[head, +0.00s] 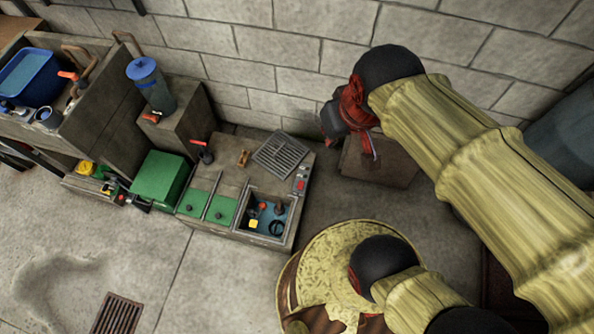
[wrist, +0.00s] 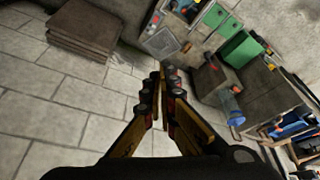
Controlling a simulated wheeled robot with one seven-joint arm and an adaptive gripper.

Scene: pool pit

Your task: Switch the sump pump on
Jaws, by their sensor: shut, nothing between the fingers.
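A small control panel with a red button (head: 301,184) sits on the right edge of the grey pit bench. It also shows small in the wrist view as a strip with red on it (wrist: 154,20). Beside it is an open sump (head: 270,212) with blue water, holding a yellow piece, a red-topped piece and a black ring. I cannot tell which piece is the pump. My gripper (head: 372,156) is above and right of the bench, apart from the panel. In the wrist view its fingers (wrist: 160,72) are shut and empty.
A metal grate (head: 281,153), green covers (head: 221,209), a green box (head: 160,178) and a red-handled lever (head: 204,151) are on or next to the bench. A blue-lidded canister (head: 151,85) stands farther left. Stacked slabs (wrist: 85,30) lie near the block wall (head: 250,50).

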